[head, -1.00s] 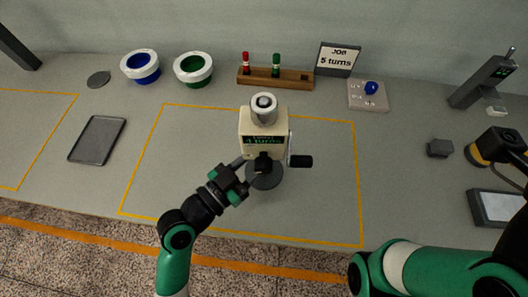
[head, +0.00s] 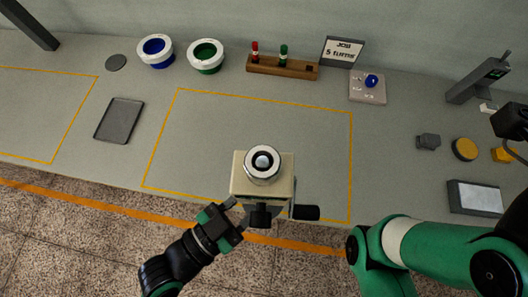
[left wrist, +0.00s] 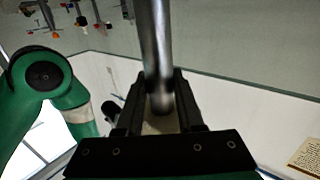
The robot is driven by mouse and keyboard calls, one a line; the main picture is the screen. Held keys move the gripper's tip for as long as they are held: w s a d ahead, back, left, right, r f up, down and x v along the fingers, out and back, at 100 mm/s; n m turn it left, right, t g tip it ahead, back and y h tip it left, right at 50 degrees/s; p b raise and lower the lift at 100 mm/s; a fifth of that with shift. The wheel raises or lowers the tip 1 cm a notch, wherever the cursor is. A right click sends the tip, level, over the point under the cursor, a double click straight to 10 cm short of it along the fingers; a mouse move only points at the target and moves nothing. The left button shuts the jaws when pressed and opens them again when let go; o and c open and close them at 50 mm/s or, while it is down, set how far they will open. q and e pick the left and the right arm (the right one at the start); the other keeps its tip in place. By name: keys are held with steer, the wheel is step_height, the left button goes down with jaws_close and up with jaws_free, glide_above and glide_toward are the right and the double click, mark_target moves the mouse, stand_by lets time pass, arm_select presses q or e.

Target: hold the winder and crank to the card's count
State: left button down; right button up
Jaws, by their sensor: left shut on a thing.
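The winder (head: 241,180) is a cream box with a round white-rimmed spindle top (head: 263,162). It is near the table's front edge and looks raised; its base is hidden. Its black crank handle (head: 306,212) sticks out on the right. My left gripper (head: 240,217) is shut on the winder's post, a metal column (left wrist: 158,60) between the fingers in the left wrist view. The job card (head: 343,51) at the back reads 5 turns.
A dark tray (head: 108,121) lies left. The yellow-outlined area (head: 220,125) is clear behind the winder.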

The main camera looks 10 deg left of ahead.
arm_select(q)
steer(key=shift+w, duration=0.1)
steer(key=w+a+f+b, duration=0.1)
steer(key=w+f+b, duration=1)
steer(key=w+b, duration=0.2)
steer(key=shift+w+f, duration=0.3)
steer(key=shift+w, duration=0.2)
stand_by(0.7)
steer(key=shift+f+b, duration=0.7)
steer(key=shift+b, duration=0.05)
stand_by(0.9)
steer(key=shift+c, duration=2.2)
jaws_free()
steer(key=shift+f, duration=0.1)
